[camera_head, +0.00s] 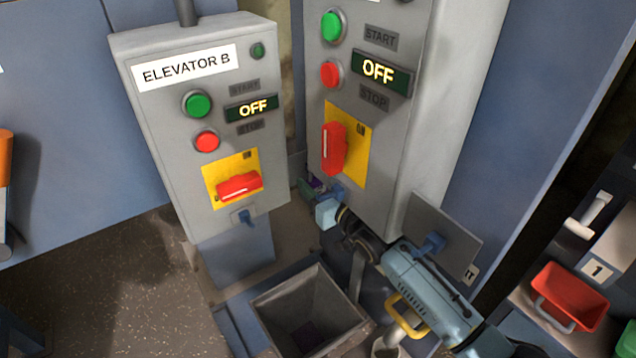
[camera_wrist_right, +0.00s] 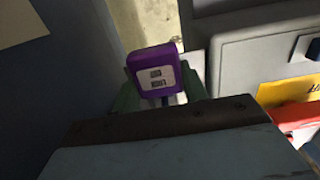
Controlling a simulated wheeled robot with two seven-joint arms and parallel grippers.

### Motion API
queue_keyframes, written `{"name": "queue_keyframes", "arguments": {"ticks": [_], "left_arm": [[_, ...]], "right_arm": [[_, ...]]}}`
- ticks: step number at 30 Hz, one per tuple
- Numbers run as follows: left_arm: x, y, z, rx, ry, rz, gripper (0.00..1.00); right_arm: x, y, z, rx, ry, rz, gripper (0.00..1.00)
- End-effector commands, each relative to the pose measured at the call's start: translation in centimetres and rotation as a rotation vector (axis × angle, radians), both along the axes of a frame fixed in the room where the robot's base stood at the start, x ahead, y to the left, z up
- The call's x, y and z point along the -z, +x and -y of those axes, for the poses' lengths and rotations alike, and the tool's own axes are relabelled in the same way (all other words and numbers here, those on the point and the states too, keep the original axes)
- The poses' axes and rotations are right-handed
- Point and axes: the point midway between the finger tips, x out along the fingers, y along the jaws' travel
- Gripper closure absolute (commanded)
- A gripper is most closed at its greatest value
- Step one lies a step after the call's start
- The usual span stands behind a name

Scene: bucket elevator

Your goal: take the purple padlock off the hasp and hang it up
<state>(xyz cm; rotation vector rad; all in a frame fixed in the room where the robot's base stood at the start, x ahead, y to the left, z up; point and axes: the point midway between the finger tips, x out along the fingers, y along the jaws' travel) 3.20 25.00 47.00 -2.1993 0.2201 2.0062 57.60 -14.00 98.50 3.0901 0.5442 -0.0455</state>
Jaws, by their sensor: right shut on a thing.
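The purple padlock (camera_wrist_right: 155,68) shows in the right wrist view with a pale label on its face. My right gripper (camera_wrist_right: 160,92) is shut on it, with a green finger at each side. In the head view a small part of the padlock (camera_head: 315,185) shows below the right-hand control box, beside my right gripper (camera_head: 318,192). A blue hasp (camera_head: 243,217) sits under the yellow plate of the ELEVATOR B box. I cannot tell whether the padlock's shackle is clear of a hasp. A blue hook-like part (camera_head: 434,243) sits on a grey plate (camera_head: 462,240). My left gripper is out of view.
The ELEVATOR B box (camera_head: 180,100) and the right-hand box (camera_head: 400,130) both read OFF. Its red handle (camera_head: 333,148) stands upright. An open grey hopper (camera_head: 290,305) lies below. A red bin (camera_head: 575,292) stands at the right, near a label 1. Dark floor is clear at the lower left.

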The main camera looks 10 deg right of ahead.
Motion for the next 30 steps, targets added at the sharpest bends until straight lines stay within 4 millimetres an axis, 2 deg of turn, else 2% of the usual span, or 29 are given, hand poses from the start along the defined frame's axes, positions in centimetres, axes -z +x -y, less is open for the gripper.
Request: {"name": "queue_keyframes", "arguments": {"ticks": [30], "left_arm": [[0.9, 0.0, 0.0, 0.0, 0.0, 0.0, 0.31]], "right_arm": [[1.6, 0.0, 0.0, 0.0, 0.0, 0.001, 0.86]]}}
